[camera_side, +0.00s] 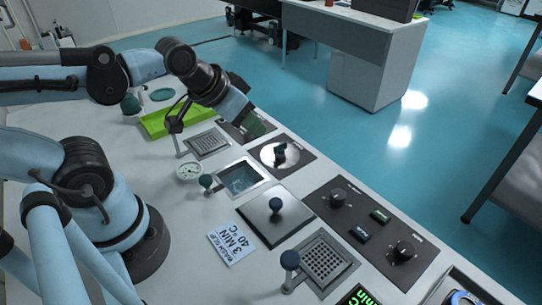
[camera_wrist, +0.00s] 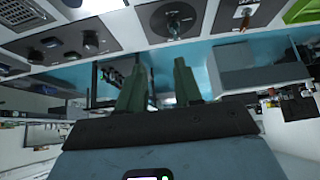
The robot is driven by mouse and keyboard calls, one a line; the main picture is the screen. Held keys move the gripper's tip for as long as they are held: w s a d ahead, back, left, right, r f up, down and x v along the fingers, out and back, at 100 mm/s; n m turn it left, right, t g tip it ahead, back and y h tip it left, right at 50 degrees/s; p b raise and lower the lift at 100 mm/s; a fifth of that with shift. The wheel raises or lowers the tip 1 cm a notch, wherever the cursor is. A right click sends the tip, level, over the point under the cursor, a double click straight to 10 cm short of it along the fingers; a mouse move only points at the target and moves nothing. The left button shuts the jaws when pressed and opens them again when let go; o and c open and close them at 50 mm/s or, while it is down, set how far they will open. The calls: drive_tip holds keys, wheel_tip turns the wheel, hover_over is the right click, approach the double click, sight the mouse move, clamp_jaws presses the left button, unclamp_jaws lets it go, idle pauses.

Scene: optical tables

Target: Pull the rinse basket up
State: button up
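My gripper (camera_side: 253,122) is high over the far part of the bench, beyond the baskets. In the wrist view its two green fingers (camera_wrist: 160,68) stand apart with nothing between them. A square tank of water (camera_side: 242,178) sits mid-bench, with a dark green ball handle (camera_side: 206,182) at its left edge. My gripper touches no handle.
A knob panel (camera_side: 370,230) lines the right side. A round gauge (camera_side: 188,171), a lime green tray (camera_side: 175,121) and a printed sign (camera_side: 232,243) lie on the bench.

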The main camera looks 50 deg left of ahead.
sight(205, 178)
idle(0.4)
drive_tip(key=o, duration=0.4)
drive_tip(key=shift+s+a+f, duration=0.1)
drive_tip(key=shift+s+a, duration=0.05)
drive_tip(key=s+a+n+g, duration=0.1)
drive_tip(key=s+g, duration=0.1)
drive_tip(key=s, duration=0.1)
drive_tip(key=s+n+g, duration=0.1)
drive_tip(key=s+g, duration=0.1)
drive_tip(key=s, duration=0.1)
drive_tip(key=s+a+n+g, duration=0.1)
drive_tip(key=s+g, duration=0.2)
drive_tip(key=shift+s+a+f, duration=0.2)
drive_tip(key=shift+a+f, duration=0.05)
drive_tip(key=shift+a, duration=0.1)
drive_tip(key=shift+f, duration=5.9)
drive_tip(key=shift+c, duration=0.2)
clamp_jaws()
